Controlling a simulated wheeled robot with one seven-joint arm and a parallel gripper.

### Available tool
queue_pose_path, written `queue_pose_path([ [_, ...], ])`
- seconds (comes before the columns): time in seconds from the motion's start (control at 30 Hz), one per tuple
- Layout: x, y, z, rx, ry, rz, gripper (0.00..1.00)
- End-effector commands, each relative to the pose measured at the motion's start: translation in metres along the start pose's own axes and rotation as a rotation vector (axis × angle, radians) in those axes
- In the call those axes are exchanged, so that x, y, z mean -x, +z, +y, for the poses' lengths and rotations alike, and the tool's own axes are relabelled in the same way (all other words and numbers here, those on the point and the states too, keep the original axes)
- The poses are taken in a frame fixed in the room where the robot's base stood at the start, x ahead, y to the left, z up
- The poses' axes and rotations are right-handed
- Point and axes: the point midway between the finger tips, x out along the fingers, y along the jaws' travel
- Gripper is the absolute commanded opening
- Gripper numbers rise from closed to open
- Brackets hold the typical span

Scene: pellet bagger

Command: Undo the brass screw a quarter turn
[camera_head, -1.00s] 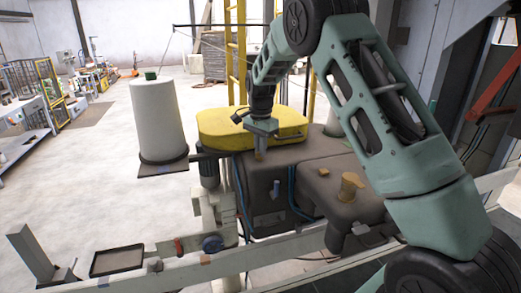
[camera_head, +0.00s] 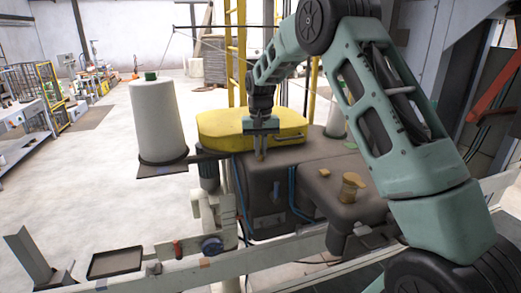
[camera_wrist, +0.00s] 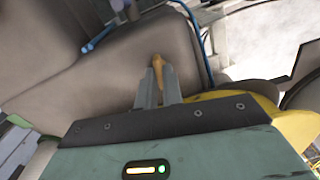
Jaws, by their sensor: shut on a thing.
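The brass screw (camera_head: 260,155) is upright on the brown machine housing (camera_head: 262,183), just in front of the yellow cover. My gripper (camera_head: 262,147) comes down on it from above and is shut on it. In the wrist view the brass screw (camera_wrist: 157,61) shows as a small tan piece between the two grey fingers of my gripper (camera_wrist: 159,76), and its end stands out past them. The fingers hide part of the screw, so I cannot see its turn angle.
The yellow cover (camera_head: 225,124) lies close behind my gripper. A white thread cone (camera_head: 157,120) stands at left. A brass knob (camera_head: 350,187) and a small brass block (camera_head: 324,173) sit on the housing at right. A rail (camera_head: 270,258) crosses the front.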

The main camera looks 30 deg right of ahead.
Motion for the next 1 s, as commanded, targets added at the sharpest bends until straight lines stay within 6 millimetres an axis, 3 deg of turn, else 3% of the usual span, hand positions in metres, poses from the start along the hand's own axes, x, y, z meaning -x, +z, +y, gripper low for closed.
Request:
queue_pose_path([
  [0.4,0.0011,-0.0004,-0.0003,0.162,-0.001,0.002,0.0],
  [0.9,0.0012,-0.0005,-0.0002,0.178,0.0,0.002,0.0],
  [0.93,0.0011,-0.0005,-0.0002,0.178,0.0,0.002,0.14],
  [1.0,0.0011,-0.0005,-0.0002,0.178,0.0,0.002,0.3],
])
